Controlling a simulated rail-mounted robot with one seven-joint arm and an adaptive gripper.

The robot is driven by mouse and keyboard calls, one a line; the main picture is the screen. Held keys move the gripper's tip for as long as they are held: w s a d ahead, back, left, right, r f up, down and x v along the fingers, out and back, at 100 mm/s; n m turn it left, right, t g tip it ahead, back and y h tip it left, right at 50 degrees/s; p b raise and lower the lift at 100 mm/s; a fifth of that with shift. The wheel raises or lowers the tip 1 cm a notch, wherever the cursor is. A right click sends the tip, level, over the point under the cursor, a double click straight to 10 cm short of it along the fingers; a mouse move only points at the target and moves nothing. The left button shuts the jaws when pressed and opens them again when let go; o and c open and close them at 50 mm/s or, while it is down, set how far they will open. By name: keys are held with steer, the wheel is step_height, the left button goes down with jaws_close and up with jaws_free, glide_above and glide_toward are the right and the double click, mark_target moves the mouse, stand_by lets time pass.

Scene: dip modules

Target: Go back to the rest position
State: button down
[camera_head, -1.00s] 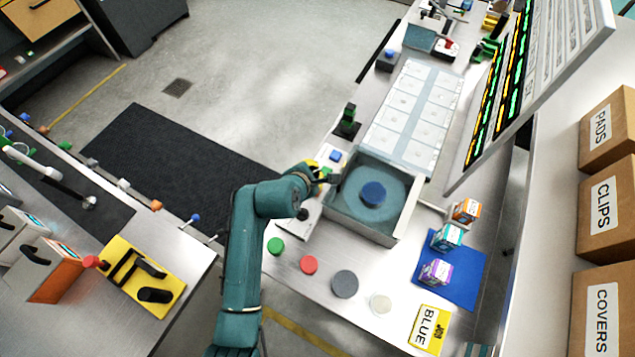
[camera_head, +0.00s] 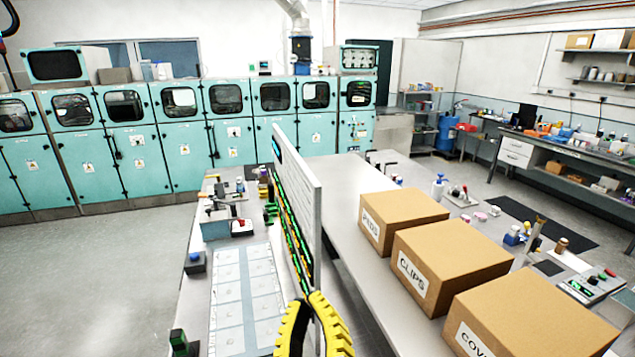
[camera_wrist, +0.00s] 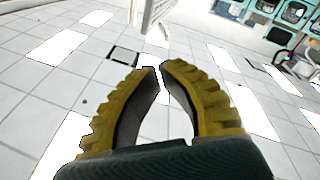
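My gripper (camera_head: 318,308) shows at the bottom middle of the head view, its two ridged yellow fingers pointing up. In the wrist view my gripper (camera_wrist: 158,68) has its curved fingers bowed apart lower down, with the tips close together and a narrow gap between them. Nothing is held between the fingers. Beyond the fingers the wrist view shows the ceiling tiles (camera_wrist: 35,130) and light panels. The gripper is raised clear of the benches. My arm's links are out of the head view.
An upright display panel (camera_head: 300,200) stands along the bench beside the fingers. Cardboard boxes labelled PADS (camera_head: 402,215), CLIPS (camera_head: 450,265) and a partly cut-off one (camera_head: 530,322) sit on the right. A gridded mat (camera_head: 245,295) lies left. Teal cabinets (camera_head: 130,150) line the back.

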steer(key=s+d+r+m+t+h+p, duration=0.3)
steer(key=s+d+r+m, duration=0.5)
steer(key=r, duration=0.4)
step_height(320, 180, up, 13)
steer(key=p, duration=1.3)
steer(key=shift+r+n+y, duration=0.2)
steer(key=shift+n+y, duration=0.1)
steer(key=shift+n, duration=0.1)
steer(key=shift+s+a, duration=0.1)
